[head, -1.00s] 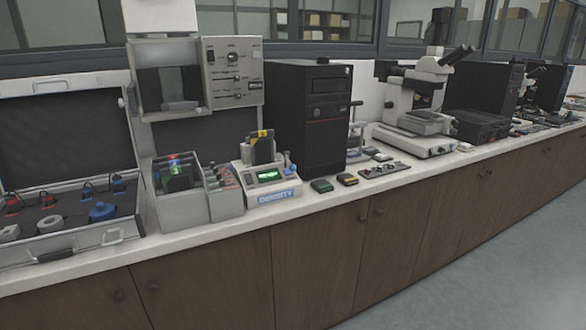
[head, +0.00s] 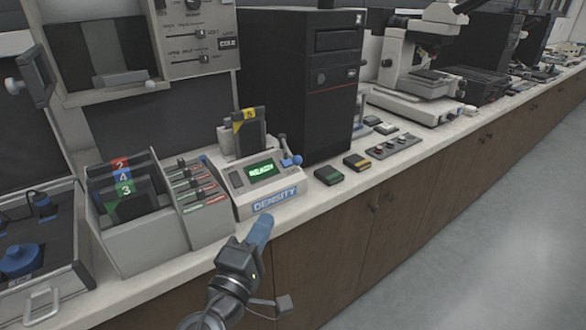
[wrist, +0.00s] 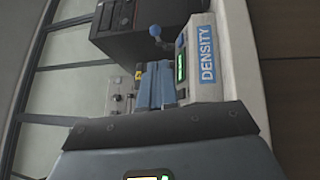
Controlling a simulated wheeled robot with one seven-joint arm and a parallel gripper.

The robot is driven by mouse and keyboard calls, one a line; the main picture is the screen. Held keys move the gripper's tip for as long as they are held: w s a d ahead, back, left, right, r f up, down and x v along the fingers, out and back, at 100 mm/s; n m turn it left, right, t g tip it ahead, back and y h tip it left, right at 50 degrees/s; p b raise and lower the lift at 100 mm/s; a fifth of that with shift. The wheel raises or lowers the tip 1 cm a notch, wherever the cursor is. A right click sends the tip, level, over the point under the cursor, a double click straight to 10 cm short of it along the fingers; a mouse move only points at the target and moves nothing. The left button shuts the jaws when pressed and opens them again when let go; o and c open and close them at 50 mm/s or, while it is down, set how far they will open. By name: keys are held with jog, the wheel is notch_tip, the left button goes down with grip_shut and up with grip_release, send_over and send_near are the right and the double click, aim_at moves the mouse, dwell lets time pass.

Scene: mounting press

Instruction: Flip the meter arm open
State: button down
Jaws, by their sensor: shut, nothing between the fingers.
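The density meter (head: 236,200) is a pale box with a lit green display and a blue DENSITY label, on the counter. Its arm appears to be the short lever with a blue knob (head: 291,161) at its right side; whether it is down is hard to tell. The knob also shows in the wrist view (wrist: 155,31), above the fingers in the picture. My gripper (head: 261,228) has blue fingers, shut and empty, just in front of the meter near the counter's front edge. In the wrist view the fingers (wrist: 155,84) partly cover the meter's side.
A holder (head: 150,232) with numbered plates stands left of the meter. A plate with a yellow 5 tag (head: 249,130) stands upright behind the display. A black computer tower (head: 303,85) stands behind. Small dark boxes (head: 328,175) lie to the right. The aisle floor is clear.

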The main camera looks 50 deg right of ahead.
aim_at(296, 164)
jog(key=p+x, duration=0.1)
jog(key=x, duration=0.3)
jog(key=p+x, duration=0.1)
jog(key=x, duration=0.4)
jog(key=r+p+x, duration=0.1)
jog(key=x, duration=0.4)
jog(key=shift+d+p, duration=0.2)
jog(key=shift+p, duration=0.15)
jog(key=shift+s+d, duration=0.1)
jog(key=s+d+n+t+y+b, duration=0.1)
jog(key=s+d+n+t+b, duration=0.1)
jog(key=d, duration=0.3)
jog(key=shift+s+d+t+b, duration=0.25)
jog(key=shift+s+t+b, duration=0.15)
jog(key=shift+s+t, duration=0.3)
jog(key=shift+d, duration=0.1)
